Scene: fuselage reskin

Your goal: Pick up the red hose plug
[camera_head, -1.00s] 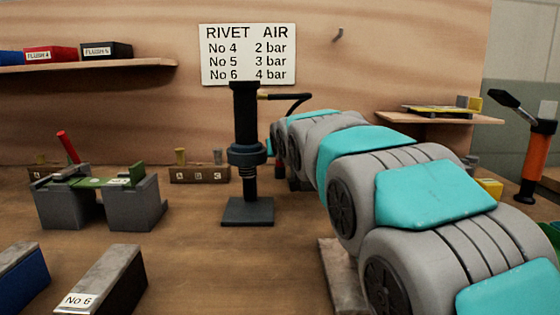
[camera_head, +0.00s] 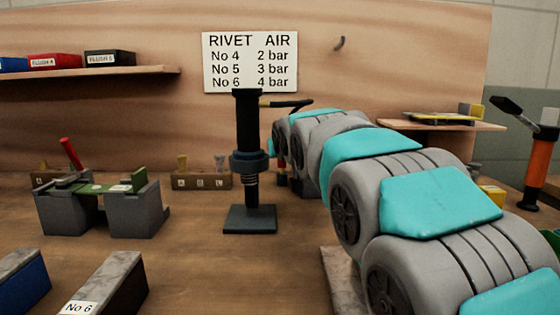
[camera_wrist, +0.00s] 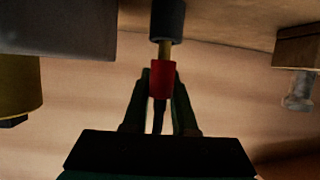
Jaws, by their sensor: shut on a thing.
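The red hose plug (camera_wrist: 161,82) is in the wrist view, a short red cylinder. It sits between the two dark fingers of my gripper (camera_wrist: 160,90), which is shut on it. A thin brass-coloured stem joins the plug's upper end in the picture to a dark blue-grey cylinder (camera_wrist: 167,18). The plug and cylinder are in line, with the stem showing between them. In the head view my arm reaches to the back of the bench, right of the black stand. My fingers are mostly hidden there, and I cannot make out the plug clearly.
A black stand (camera_head: 249,215) with a blue-grey collar and a hose is left of my arm. A rivet air sign (camera_head: 250,62) hangs behind. A small wooden block (camera_head: 201,181) and a grey fixture (camera_head: 137,214) stand left. The bench front centre is clear.

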